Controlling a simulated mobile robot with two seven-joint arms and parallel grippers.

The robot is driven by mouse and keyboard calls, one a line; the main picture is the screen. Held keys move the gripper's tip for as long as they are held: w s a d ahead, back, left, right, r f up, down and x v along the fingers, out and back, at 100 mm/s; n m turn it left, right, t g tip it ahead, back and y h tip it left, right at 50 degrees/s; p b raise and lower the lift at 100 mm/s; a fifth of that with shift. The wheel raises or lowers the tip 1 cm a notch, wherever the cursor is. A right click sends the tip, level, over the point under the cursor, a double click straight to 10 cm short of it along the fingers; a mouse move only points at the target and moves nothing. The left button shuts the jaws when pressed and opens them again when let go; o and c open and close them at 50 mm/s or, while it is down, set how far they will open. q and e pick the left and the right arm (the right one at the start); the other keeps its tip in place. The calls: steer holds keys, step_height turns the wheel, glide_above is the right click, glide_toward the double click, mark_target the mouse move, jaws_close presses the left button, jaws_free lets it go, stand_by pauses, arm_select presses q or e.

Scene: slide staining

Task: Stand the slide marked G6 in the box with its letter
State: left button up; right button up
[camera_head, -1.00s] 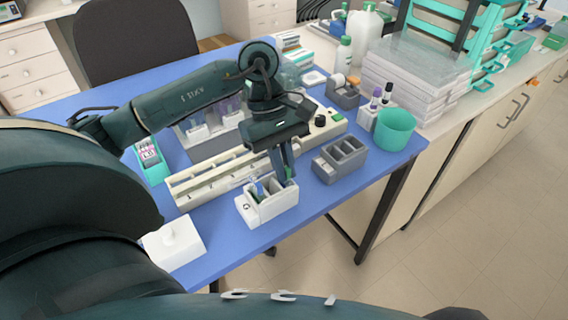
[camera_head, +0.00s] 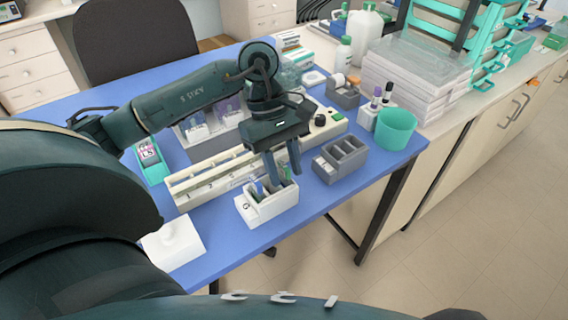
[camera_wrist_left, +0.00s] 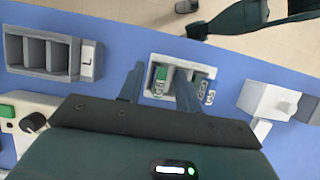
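The white box (camera_head: 272,209) has a G on its end and stands near the front edge of the blue table. Several slides stand in its slots. In the left wrist view the white box (camera_wrist_left: 153,60) shows slides with green and white ends (camera_wrist_left: 161,76); their marks are too small to read surely, so I cannot tell which is G6. My left gripper (camera_head: 282,165) is open just above this box, its fingers apart and pointing down. In the wrist view one finger is beside the box and the other hides part of its middle. I see nothing held between them. My right gripper is not visible.
A grey slotted box (camera_head: 341,161) marked L stands to the right. A long cream rack (camera_head: 190,187) with a knob lies behind the white box. A white block (camera_head: 172,243) is at the front left, a teal cup (camera_head: 395,130) at the right corner.

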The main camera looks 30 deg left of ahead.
arm_select(q)
steer(key=v, duration=1.3)
steer(key=shift+b, duration=0.35)
